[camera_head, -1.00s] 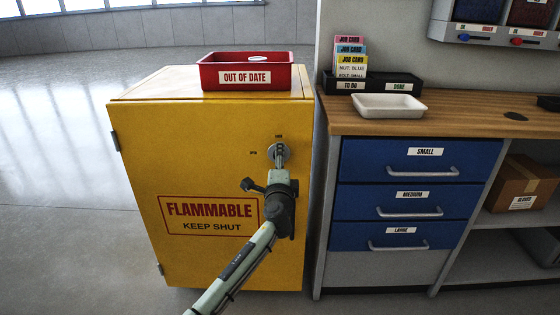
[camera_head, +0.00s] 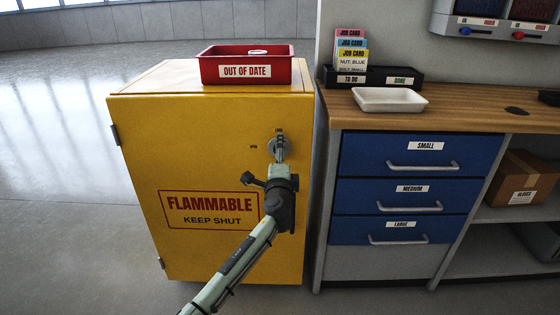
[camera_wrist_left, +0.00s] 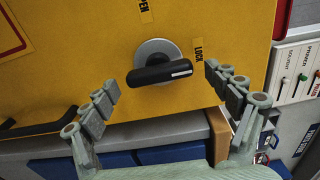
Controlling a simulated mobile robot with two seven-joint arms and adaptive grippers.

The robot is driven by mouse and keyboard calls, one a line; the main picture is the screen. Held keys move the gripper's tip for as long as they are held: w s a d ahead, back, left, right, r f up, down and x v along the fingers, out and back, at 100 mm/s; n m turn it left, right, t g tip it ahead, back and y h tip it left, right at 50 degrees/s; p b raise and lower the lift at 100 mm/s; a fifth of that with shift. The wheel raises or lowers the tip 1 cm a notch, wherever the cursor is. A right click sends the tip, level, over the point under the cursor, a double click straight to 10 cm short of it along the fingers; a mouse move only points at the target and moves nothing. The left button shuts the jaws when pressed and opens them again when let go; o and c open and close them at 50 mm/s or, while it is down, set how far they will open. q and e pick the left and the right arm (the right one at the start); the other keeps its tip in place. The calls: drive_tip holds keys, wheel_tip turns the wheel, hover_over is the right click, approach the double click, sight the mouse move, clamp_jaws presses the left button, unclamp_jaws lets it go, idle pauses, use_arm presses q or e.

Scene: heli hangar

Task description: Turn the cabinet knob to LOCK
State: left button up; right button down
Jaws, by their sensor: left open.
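The yellow cabinet (camera_head: 215,240) stands left of the bench. Its knob (camera_wrist_left: 158,72) has a round grey plate and a black bar grip with a white mark on its right end. In the left wrist view that marked end lies just below and beside the LOCK label (camera_wrist_left: 198,50); the OPEN label (camera_wrist_left: 145,10) is above the knob. In the head view the knob plate (camera_head: 277,145) is partly hidden by my left gripper (camera_head: 280,158). The left wrist view shows this gripper (camera_wrist_left: 161,80) open, one finger on each side of the knob, no contact visible. My right gripper is not in view.
A red OUT OF DATE tray (camera_head: 245,70) sits on the cabinet. To the right, a wooden bench (camera_head: 460,115) with blue drawers (camera_head: 400,155) holds a white tray (camera_head: 388,99) and a card rack (camera_head: 372,78). The floor (camera_head: 70,230) to the left is clear.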

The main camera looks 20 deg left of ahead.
use_arm(q)
drive_tip(key=v, duration=1.2)
drive_tip(key=s+a+f+n+g, duration=0.4)
drive_tip(key=s+f, duration=0.3)
drive_tip(key=f, duration=0.5)
drive_tip(key=s+a+f+n+g, duration=0.35)
drive_tip(key=s+f, duration=0.35)
drive_tip(key=f, duration=0.5)
drive_tip(key=s+f+n+g+h, duration=0.2)
drive_tip(key=s+f, duration=0.4)
drive_tip(key=s, duration=0.4)
drive_tip(key=s+f+n+g+h, duration=0.1)
drive_tip(key=s+f+n+g, duration=0.3)
drive_tip(key=s+f, duration=0.3)
drive_tip(key=s+g, duration=0.1)
drive_tip(key=s, duration=0.3)
drive_tip(key=shift+a+f+h, duration=0.2)
drive_tip(key=shift+a+h, duration=0.05)
drive_tip(key=shift+h, duration=0.15)
